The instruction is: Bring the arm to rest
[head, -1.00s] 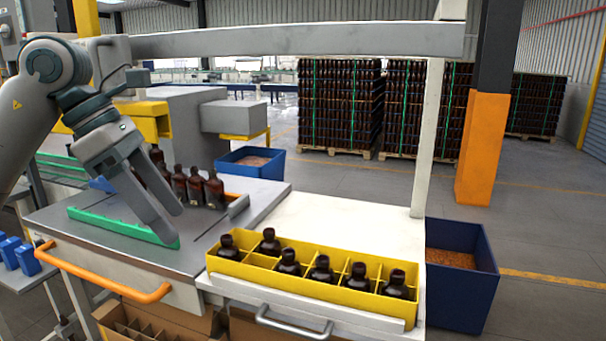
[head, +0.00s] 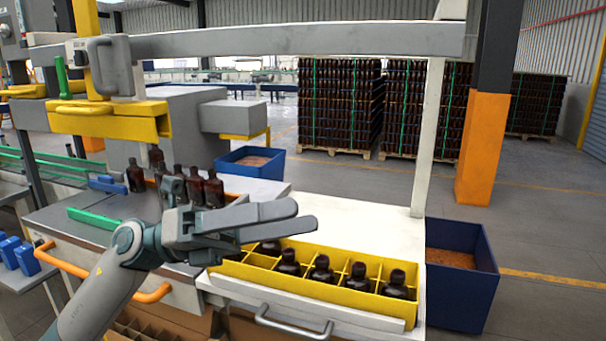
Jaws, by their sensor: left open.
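My left gripper (head: 305,214) is in front of the grey work table, low over the left end of the yellow crate (head: 352,297). Its two fingers point right and look parted, with nothing between them. My left arm comes in from the bottom left. The crate holds several dark amber bottles (head: 322,270) upright in its compartments; the gripper hides its back left part. More amber bottles (head: 214,190) stand in a group on the grey table behind the gripper. My right gripper is not in view.
A green strip (head: 88,217) lies on the grey table (head: 60,208). A dark blue bin (head: 462,310) stands right of the white table (head: 385,225). A grey beam (head: 300,42) spans overhead, with a white post (head: 430,130) at right. Cardboard boxes sit below.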

